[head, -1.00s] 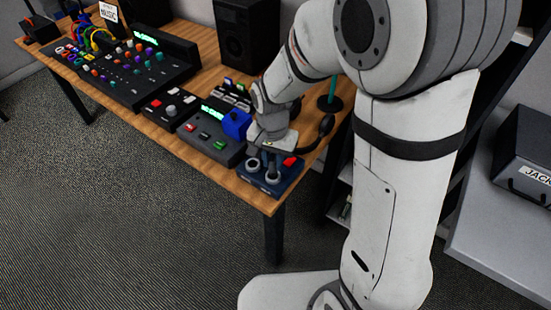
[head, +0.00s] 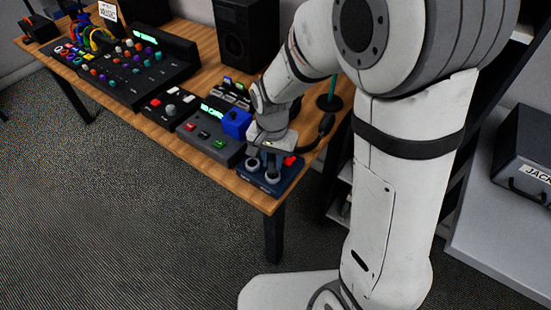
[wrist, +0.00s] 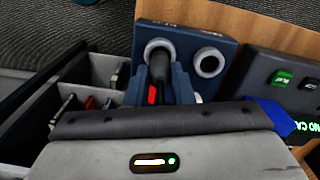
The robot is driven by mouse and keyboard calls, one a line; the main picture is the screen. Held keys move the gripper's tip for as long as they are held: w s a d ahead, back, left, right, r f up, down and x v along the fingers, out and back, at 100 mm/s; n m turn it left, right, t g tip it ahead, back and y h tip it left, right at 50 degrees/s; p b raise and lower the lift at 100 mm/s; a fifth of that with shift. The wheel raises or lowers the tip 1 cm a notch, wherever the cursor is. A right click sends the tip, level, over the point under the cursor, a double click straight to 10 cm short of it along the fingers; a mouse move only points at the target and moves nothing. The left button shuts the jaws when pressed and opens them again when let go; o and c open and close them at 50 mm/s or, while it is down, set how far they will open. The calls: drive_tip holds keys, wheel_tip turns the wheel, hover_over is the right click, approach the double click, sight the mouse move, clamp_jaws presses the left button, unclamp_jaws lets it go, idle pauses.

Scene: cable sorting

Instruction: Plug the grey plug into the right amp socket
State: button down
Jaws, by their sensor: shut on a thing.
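The dark blue amp box (head: 262,184) sits at the table's near right corner, with two pale-ringed sockets on top. The right amp socket (head: 273,177) is below my gripper (head: 270,158). In the wrist view my gripper (wrist: 160,88) is shut on the dark grey plug (wrist: 158,55). The plug overlaps the ring at the picture's left, the right amp socket in the head view. Its tip is hidden, so I cannot tell how deep it sits. The other socket (wrist: 209,62) shows an open dark hole.
A divided bin (wrist: 95,75) lies beyond the edge. A mixer (head: 140,65) and speaker (head: 243,35) stand farther back.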

drive_tip(key=shift+f+b, duration=0.6)
drive_tip(key=shift+f, duration=0.2)
idle(0.6)
drive_tip(key=c, duration=0.7)
unclamp_jaws()
drive_tip(key=shift+r+p, duration=2.7)
drive_tip(key=shift+r, duration=0.85)
drive_tip(key=s+d+r+n+t, duration=0.2)
drive_tip(key=s+d+r+n, duration=0.2)
drive_tip(key=s+d+r, duration=0.8)
drive_tip(key=shift+d+n+t, duration=0.3)
drive_tip(key=shift+d, duration=0.3)
